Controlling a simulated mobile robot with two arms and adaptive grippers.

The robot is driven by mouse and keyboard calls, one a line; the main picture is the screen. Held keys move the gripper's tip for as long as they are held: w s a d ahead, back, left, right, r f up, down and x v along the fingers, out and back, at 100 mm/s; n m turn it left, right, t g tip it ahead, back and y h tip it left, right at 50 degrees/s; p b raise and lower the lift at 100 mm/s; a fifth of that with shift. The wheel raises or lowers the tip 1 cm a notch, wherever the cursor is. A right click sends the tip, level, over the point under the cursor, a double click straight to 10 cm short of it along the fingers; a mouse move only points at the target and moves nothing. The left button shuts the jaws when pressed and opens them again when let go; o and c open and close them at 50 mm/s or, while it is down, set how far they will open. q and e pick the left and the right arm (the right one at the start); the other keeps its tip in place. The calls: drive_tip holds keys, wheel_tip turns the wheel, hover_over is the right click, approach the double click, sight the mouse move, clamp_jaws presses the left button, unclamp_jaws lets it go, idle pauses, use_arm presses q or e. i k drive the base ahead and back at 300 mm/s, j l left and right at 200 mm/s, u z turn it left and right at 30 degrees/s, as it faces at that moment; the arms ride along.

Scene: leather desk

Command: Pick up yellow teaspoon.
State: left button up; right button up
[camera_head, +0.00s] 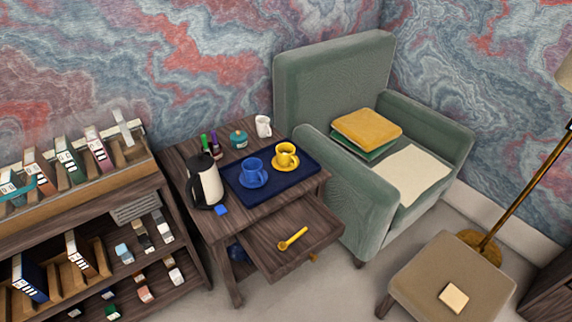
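The yellow teaspoon (293,239) lies alone in the pulled-out drawer (270,254) of the dark wooden side table. Its bowl end points to the lower left and its handle to the upper right. Neither of my grippers shows in the head view.
On the side table (254,213), a blue tray (239,190) holds a blue cup (252,168) and a yellow cup (286,155) on saucers. A kettle (206,183) stands at the left. A bookshelf (99,189) is left, a green armchair (356,210) right, a footstool (420,278) lower right.

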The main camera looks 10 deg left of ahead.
sight(282, 245)
drive_tip(key=j+z, duration=0.45)
drive_tip(key=k+j+z, duration=0.15)
drive_tip(key=j+z, duration=0.15)
drive_tip(key=z, duration=0.15)
drive_tip(key=k+j+z, duration=0.15)
drive_tip(key=j+z, duration=0.3)
drive_tip(key=l, duration=0.1)
